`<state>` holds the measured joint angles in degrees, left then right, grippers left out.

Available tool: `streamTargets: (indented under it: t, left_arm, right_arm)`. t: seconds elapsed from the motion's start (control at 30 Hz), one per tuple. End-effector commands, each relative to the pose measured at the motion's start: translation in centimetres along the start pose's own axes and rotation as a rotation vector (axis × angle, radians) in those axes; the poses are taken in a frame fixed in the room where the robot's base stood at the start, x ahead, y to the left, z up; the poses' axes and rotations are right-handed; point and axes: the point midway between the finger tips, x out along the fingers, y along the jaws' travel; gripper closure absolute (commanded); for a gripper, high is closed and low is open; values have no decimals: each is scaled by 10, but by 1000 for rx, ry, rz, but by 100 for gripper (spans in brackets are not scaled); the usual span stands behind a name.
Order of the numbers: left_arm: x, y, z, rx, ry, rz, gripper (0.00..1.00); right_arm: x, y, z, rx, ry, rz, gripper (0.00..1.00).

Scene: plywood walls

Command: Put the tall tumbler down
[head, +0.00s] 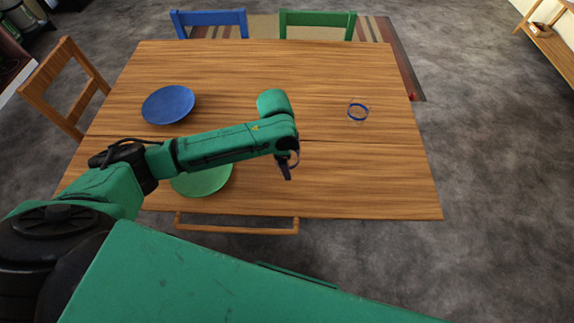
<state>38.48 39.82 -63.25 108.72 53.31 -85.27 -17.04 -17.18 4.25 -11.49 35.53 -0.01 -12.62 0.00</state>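My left arm reaches in from the left over the wooden table (390,180). Its gripper (287,168) points down above the table's near middle, mostly hidden by my own wrist. A dark finger shows, with a thin curved, rim-like edge beside it; I cannot tell whether this is a tumbler in the grip. My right gripper is not in view.
A blue plate (168,104) lies at the table's far left. A green plate (205,181) lies partly under my forearm. Blue (210,17), green (317,18) and wooden (66,85) chairs stand around the table. The table's right and far middle parts are clear.

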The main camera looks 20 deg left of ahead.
Motion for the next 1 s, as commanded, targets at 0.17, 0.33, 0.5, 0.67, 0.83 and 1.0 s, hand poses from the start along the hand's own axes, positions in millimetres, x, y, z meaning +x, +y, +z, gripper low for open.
streamTargets:
  t: [0.17,0.33,0.5,0.67,0.83,1.0]
  left_arm:
    - [30,1,4,0,-2,2,76]
    - [31,0,4,1,0,0,76]
    - [34,0,4,0,-1,0,10]
    - [33,0,4,0,-1,1,0]
    - [29,0,4,0,-1,0,0]
    - [-3,-1,4,0,1,-3,0]
  right_arm:
    - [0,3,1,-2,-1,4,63]
    - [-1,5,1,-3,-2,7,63]
    - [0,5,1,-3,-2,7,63]
    - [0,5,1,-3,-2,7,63]
    - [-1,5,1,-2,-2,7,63]
    - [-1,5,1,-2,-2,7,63]
